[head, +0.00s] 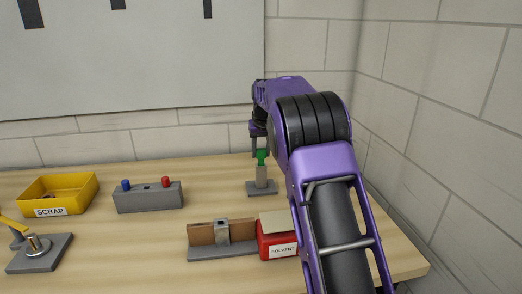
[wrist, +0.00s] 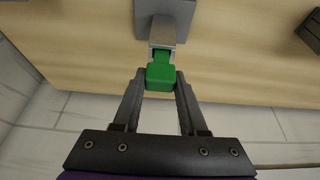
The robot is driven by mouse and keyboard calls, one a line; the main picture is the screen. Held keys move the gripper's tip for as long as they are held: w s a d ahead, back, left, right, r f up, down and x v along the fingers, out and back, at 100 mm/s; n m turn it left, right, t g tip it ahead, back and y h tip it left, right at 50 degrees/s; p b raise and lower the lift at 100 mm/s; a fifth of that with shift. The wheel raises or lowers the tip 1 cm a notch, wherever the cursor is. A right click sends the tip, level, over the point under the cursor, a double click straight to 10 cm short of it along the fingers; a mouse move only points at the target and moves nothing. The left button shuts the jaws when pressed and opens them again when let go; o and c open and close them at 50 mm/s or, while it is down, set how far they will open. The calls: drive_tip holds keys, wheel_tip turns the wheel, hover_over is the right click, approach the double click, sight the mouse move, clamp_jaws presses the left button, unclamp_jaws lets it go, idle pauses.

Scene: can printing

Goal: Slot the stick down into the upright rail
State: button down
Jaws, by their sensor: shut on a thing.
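The stick shows as a green piece (head: 262,156) with a wider green head (wrist: 160,77) in the wrist view. My gripper (wrist: 161,78) is shut on that head, one dark finger on each side; in the head view it hangs partly hidden behind my purple arm. The upright rail (head: 262,176) is a small grey post on a flat grey base (head: 261,190), directly below the green piece. In the wrist view the rail (wrist: 165,30) lies just beyond the head, and the narrower green part meets its end. I cannot tell how deep the stick sits in it.
A red solvent box (head: 277,243) and a grey stand with a brown panel (head: 205,234) are in front. A grey block with blue and red knobs (head: 148,197) and a yellow scrap bin (head: 57,193) stand left. The wall is close behind the table.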

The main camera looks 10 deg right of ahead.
drive_tip(key=shift+f, duration=0.25)
drive_tip(key=shift+c, duration=1.8)
unclamp_jaws()
drive_tip(key=shift+r, duration=0.1)
drive_tip(key=p+v, duration=0.2)
drive_tip(key=v, duration=1.5)
drive_tip(key=shift+s+r, duration=0.15)
